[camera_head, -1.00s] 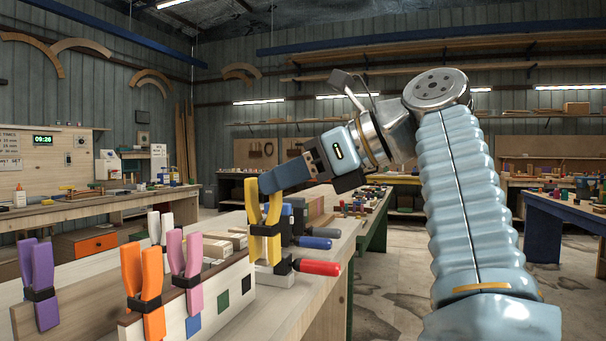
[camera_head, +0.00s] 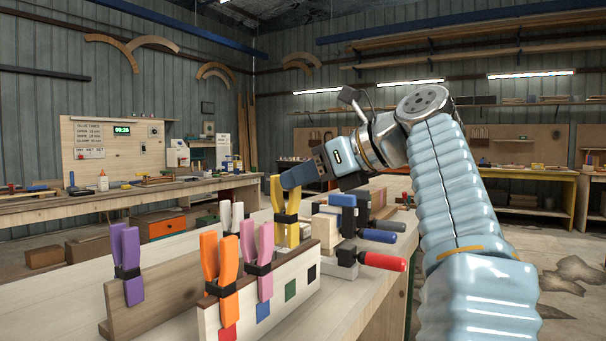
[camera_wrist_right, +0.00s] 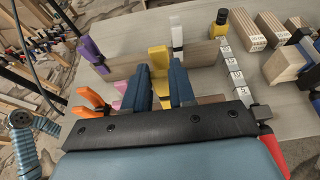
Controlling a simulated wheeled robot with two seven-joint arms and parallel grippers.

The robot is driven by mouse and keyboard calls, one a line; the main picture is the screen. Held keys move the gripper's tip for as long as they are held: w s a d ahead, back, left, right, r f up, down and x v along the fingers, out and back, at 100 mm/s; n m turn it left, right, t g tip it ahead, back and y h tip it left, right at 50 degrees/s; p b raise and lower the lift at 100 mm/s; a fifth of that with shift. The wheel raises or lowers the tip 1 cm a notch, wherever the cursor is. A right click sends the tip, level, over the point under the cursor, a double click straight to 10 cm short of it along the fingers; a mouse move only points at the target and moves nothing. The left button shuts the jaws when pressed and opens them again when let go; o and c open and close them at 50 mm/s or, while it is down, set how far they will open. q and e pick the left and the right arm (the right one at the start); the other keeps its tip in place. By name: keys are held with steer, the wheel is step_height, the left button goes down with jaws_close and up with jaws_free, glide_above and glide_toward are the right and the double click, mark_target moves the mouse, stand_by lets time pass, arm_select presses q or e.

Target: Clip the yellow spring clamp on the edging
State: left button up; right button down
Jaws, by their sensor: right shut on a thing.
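The yellow spring clamp (camera_head: 281,212) is upright, handles up, in my right gripper (camera_head: 291,188). In the right wrist view the yellow clamp (camera_wrist_right: 159,72) shows between the two blue fingers (camera_wrist_right: 162,84), which are shut on it. My left gripper is out of view.
A purple clamp (camera_head: 127,265) and a white clamp (camera_head: 231,216) stand behind, near a brown board (camera_head: 165,300). The bench front is clear.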

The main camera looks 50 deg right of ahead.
mark_target(298, 201)
steer(key=shift+f, duration=0.6)
steer(key=shift+f, duration=0.2)
steer(key=shift+f+b, duration=0.75)
steer(key=shift+f, duration=0.2)
steer(key=shift+f, duration=0.15)
steer(key=shift+f+b, duration=0.3)
steer(key=shift+f, duration=0.2)
steer(key=shift+f, duration=0.15)
